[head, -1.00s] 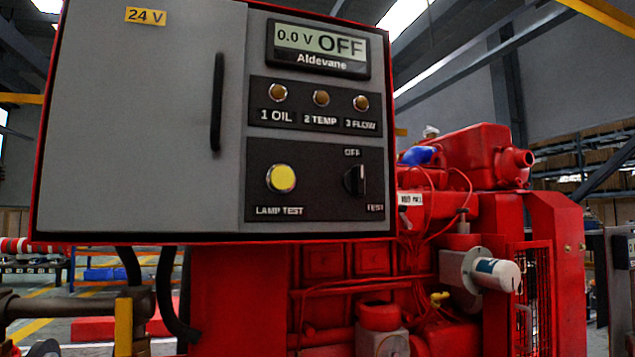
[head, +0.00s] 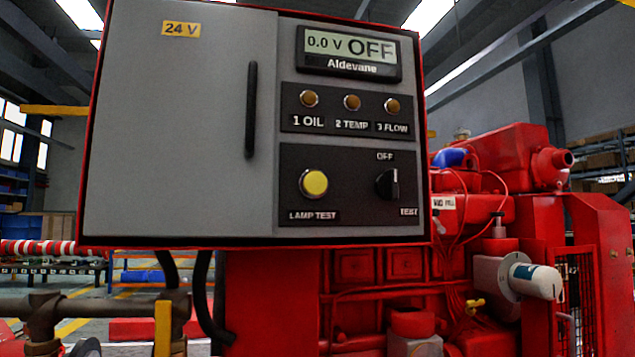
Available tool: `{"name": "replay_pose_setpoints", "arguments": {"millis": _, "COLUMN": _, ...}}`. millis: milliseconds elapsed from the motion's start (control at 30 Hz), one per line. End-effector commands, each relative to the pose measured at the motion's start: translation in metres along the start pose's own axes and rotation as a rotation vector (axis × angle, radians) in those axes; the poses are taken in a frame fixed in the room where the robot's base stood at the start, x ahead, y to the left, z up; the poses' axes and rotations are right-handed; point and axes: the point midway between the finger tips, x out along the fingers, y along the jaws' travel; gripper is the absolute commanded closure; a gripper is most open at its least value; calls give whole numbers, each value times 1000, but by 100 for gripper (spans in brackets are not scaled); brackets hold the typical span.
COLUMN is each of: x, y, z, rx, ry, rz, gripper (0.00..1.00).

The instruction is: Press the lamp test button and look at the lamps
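The yellow round lamp test button (head: 314,183) sits on the lower black panel of the grey control box (head: 180,130), above its "LAMP TEST" label. The three lamps, 1 OIL (head: 309,98), 2 TEMP (head: 351,102) and 3 FLOW (head: 392,105), are dull amber-brown and look unlit. The display (head: 348,52) reads "0.0 V OFF". The selector knob (head: 388,184) is right of the button, between OFF above and TEST at lower right; its pointer seems to be upright. My gripper is not in view.
The box has a black vertical door handle (head: 251,110). A red diesel engine (head: 500,200) with pipes and a white cylinder (head: 535,281) stands below and right. Shelves stand behind.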

Motion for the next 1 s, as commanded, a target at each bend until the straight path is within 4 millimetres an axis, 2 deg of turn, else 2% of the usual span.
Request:
{"name": "replay_pose_setpoints", "arguments": {"millis": 67, "x": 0, "y": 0, "z": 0, "rx": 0, "ry": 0, "rz": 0, "gripper": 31}}
{"name": "replay_pose_setpoints", "arguments": {"millis": 767, "x": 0, "y": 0, "z": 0, "rx": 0, "ry": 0, "rz": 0, "gripper": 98}}
{"name": "replay_pose_setpoints", "arguments": {"millis": 1000, "x": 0, "y": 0, "z": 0, "rx": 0, "ry": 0, "rz": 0, "gripper": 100}}
